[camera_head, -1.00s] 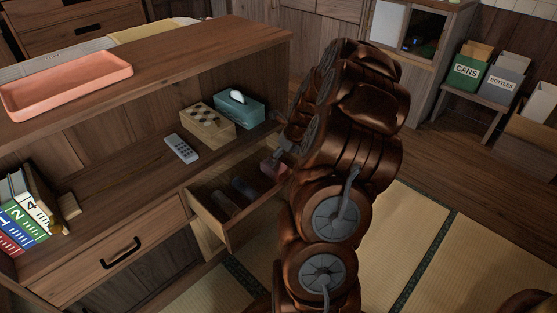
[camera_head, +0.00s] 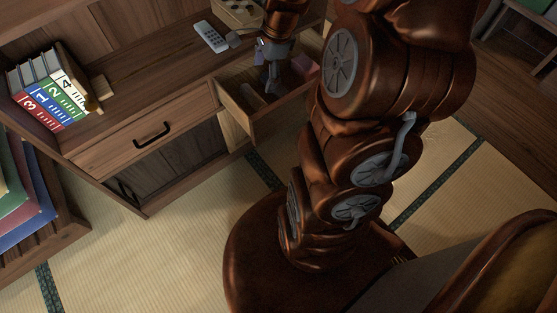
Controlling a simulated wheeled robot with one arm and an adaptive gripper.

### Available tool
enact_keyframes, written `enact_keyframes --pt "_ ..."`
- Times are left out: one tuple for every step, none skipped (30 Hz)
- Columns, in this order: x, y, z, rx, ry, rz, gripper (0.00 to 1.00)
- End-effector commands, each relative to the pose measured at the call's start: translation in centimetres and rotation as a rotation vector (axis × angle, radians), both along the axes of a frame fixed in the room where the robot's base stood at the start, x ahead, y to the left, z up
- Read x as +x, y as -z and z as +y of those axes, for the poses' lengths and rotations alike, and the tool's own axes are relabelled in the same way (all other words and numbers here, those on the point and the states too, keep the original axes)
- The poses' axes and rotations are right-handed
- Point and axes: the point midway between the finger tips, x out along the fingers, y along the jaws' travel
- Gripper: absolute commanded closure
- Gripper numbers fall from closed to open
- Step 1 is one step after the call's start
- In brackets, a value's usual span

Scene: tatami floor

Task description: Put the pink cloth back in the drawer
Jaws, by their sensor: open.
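The open drawer (camera_head: 283,111) juts out from the wooden cabinet, left of my arm. A small pink piece, apparently the pink cloth (camera_head: 304,65), shows at the drawer's right end, partly hidden by my arm. I cannot tell whether it lies inside or on the edge. My gripper (camera_head: 270,84) points down over the drawer, left of the pink piece and apart from it. It is open, and I see nothing held in it. A dark rolled item (camera_head: 251,96) lies in the drawer's left part, beside the gripper.
A remote (camera_head: 211,37) and a checkered box (camera_head: 238,10) sit on the shelf above the drawer. Numbered binders (camera_head: 50,95) stand at the left. A closed drawer (camera_head: 145,137) with a black handle is beside the open one. The tatami floor (camera_head: 180,245) in front is clear.

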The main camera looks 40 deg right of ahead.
Motion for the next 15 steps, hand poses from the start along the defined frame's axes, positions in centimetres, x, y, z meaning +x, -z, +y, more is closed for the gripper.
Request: enact_keyframes --pt "-1.2 -0.6 2.3 -0.015 -0.143 0.009 0.14" --pt "-1.9 -0.9 3.5 -0.024 -0.231 0.015 0.14" --pt "-3.1 -1.3 4.9 -0.034 -0.349 0.022 0.14" --pt "-4.0 -1.5 6.0 -0.038 -0.437 0.029 0.14" --pt "-5.0 -1.7 7.1 -0.042 -0.524 0.037 0.14" --pt "-6.4 -2.0 8.3 -0.045 -0.639 0.047 0.14" --pt "-7.4 -2.2 9.2 -0.048 -0.725 0.053 0.14" --pt "-8.5 -2.4 9.9 -0.05 -0.811 0.06 0.14" --pt "-9.9 -2.7 10.9 -0.05 -0.924 0.07 0.14" --pt "-10.9 -2.9 11.5 -0.049 -1.008 0.075 0.14" --pt "-12.1 -3.0 12.2 -0.047 -1.092 0.08 0.14" --pt "-13.7 -3.2 12.9 -0.039 -1.201 0.093 0.14" --pt "-14.9 -3.3 13.3 -0.033 -1.28 0.101 0.14" --pt "-15.9 -3.5 13.7 -0.029 -1.357 0.106 0.14" --pt "-17.2 -3.7 14.1 -0.021 -1.454 0.109 0.14"
